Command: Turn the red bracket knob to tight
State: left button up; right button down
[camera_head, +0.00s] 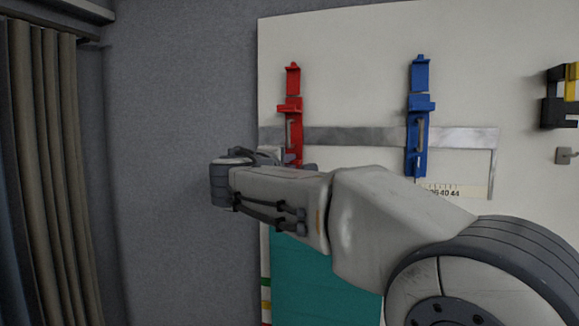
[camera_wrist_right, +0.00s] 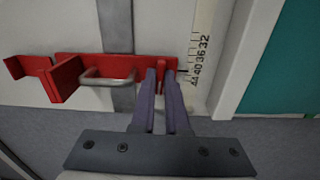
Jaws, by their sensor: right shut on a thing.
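The red bracket (camera_head: 293,105) is fixed upright on the pale wall panel, across a grey metal strip; its lower end is hidden by my right arm. In the right wrist view the red bracket (camera_wrist_right: 110,68) lies sideways with a metal handle (camera_wrist_right: 106,78). My right gripper (camera_wrist_right: 162,76) has its two fingers close together around a small red part at the bracket's end, which looks like the red knob (camera_wrist_right: 162,66); the fingers mostly cover it. A number scale (camera_wrist_right: 200,50) runs beside that end. My left gripper is not in view.
A blue bracket (camera_head: 420,110) of similar shape hangs to the right, with a number strip (camera_head: 448,191) below it. A black and yellow fixture (camera_head: 560,98) is at the far right. A teal panel (camera_head: 318,280) is below. Curtains (camera_head: 50,160) hang at the left.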

jog(key=shift+f+m+b, duration=0.1)
jog(key=shift+m+b, duration=6.1)
jog(key=shift+m, duration=2.5)
jog(key=c, duration=1.2)
grip_release()
jog(key=shift+s+a, duration=0.1)
